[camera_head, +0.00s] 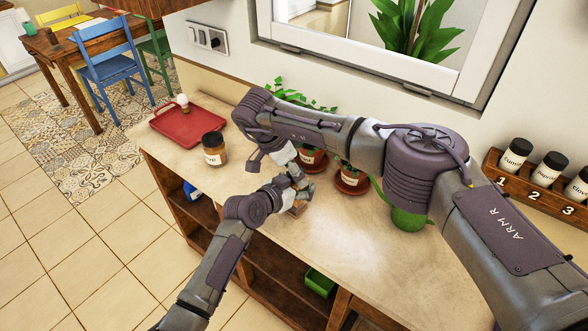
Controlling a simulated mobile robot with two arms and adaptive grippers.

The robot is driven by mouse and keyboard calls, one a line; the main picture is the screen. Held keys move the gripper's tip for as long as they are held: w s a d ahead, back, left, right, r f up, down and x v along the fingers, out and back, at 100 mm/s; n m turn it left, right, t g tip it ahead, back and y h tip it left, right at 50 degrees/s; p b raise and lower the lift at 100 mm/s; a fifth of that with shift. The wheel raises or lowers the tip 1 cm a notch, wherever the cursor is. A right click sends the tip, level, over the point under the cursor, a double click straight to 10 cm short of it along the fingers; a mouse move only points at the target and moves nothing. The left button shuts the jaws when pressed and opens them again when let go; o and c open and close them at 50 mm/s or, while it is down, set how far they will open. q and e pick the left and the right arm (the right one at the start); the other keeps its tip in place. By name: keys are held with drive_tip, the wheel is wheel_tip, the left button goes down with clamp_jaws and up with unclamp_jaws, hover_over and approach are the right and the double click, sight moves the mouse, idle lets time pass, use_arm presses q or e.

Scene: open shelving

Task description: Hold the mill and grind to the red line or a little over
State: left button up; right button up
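Both my grippers meet at the middle of the counter. My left gripper (300,189) reaches in from the lower left, and my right gripper (287,157) comes down from above, close behind it. A small piece of light brown wood (298,209) shows just below my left gripper. It may be part of the mill, but the grippers hide most of it, and I cannot tell whether either one is shut on it. No red line can be made out.
A red tray (171,130) holding a small white-topped item (183,102) and a dark-lidded jar (214,148) stand left on the counter (215,190). Potted plants (352,178) stand behind my grippers. A numbered wall rack (495,178) holds spice jars at right. The front right counter is clear.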

drive_tip(key=v, duration=1.2)
drive_tip(key=shift+d, duration=0.1)
drive_tip(key=d+f+n+y, duration=0.1)
drive_tip(key=f+n, duration=0.2)
drive_tip(key=w+d+f+n+t+y, duration=0.1)
drive_tip(key=d+f+n, duration=0.1)
drive_tip(key=f+n, duration=0.1)
drive_tip(key=d+f+n+t, duration=0.1)
drive_tip(key=f+n, duration=0.2)
drive_tip(key=f, duration=0.2)
drive_tip(key=shift+w+d+y, duration=0.15)
drive_tip(key=shift+w+y, duration=0.25)
